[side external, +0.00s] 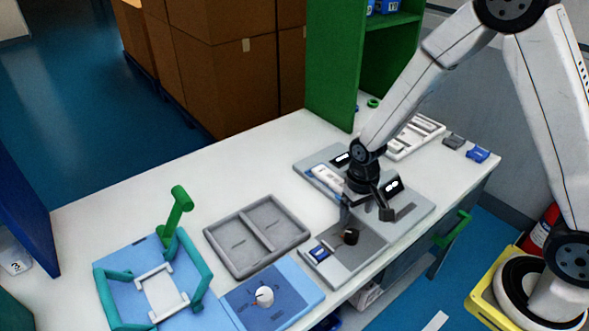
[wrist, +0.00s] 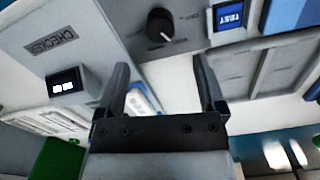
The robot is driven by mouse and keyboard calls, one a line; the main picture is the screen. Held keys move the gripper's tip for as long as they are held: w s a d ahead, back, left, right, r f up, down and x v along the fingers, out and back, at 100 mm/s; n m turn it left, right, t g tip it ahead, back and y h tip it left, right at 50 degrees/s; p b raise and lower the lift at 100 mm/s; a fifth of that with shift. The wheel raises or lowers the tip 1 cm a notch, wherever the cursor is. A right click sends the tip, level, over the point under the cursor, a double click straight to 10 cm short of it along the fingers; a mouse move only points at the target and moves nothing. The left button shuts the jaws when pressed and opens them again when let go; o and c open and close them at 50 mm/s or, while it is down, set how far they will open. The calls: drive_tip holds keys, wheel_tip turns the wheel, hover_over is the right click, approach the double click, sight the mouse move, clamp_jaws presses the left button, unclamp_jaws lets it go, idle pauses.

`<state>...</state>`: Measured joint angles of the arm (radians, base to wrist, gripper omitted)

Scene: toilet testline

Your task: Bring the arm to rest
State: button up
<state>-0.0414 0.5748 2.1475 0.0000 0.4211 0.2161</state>
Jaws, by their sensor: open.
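My gripper (side external: 366,214) is over the grey test station (side external: 419,214) on the white bench, pointing down. In the wrist view my gripper (wrist: 161,72) has its two dark fingers wide apart, with nothing held between them. A black knob (side external: 351,237) on the station's front panel lies just beyond the fingertips; it also shows in the wrist view (wrist: 160,24), apart from the fingers. A blue TEST button (wrist: 229,15) sits beside the knob. My gripper hides part of the station.
A grey two-part tray (side external: 232,246), a blue panel with a white dial (side external: 264,296) and a blue fixture with teal clamps (side external: 197,258) stand to the left. A green shelf (side external: 333,70) rises behind. Bare bench (side external: 150,205) lies at the back left.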

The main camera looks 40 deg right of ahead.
idle(0.3)
drive_tip(key=shift+s+r, duration=0.2)
drive_tip(key=shift+r, duration=0.25)
drive_tip(key=s+d+r+n+t, duration=0.1)
drive_tip(key=s+r+n+t, duration=0.1)
drive_tip(key=s+r, duration=0.5)
wheel_tip(320, 180, up, 2)
drive_tip(key=shift+s+d+r+t, duration=0.15)
drive_tip(key=shift+s+d+t, duration=0.1)
drive_tip(key=shift+s+t, duration=0.1)
